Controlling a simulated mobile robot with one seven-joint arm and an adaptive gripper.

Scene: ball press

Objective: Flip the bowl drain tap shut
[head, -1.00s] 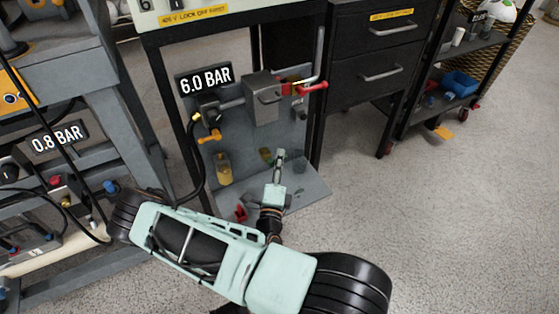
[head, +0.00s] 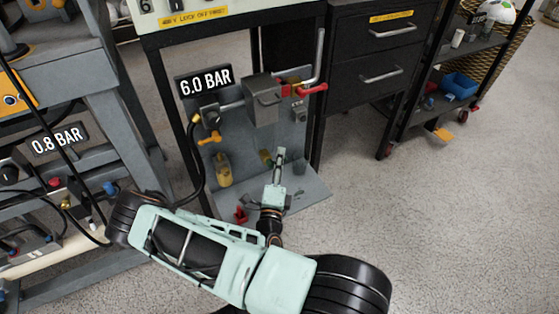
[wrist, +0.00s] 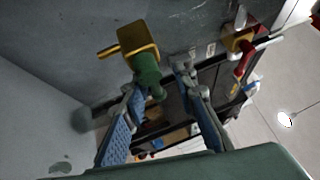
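A yellow-and-green fitting (head: 266,157) is on the lower part of the grey panel, just left of my gripper (head: 280,152). In the wrist view the fitting shows a yellow block (wrist: 138,42) with a thin bar and a green cylinder (wrist: 147,72) below it. I cannot tell for sure which part is the drain tap. My gripper also shows in the wrist view (wrist: 159,84), its two blue-padded fingers apart. The cylinder's end is close to the left fingertip; contact is unclear. A yellow bowl-like part (head: 223,168) is further left on the panel.
A red lever valve (head: 311,88) sits higher on the right, near a grey box (head: 262,98). A yellow tap (head: 209,137) is on the left. A small red part (head: 240,214) stands on the grey base plate (head: 308,193). Open floor is right.

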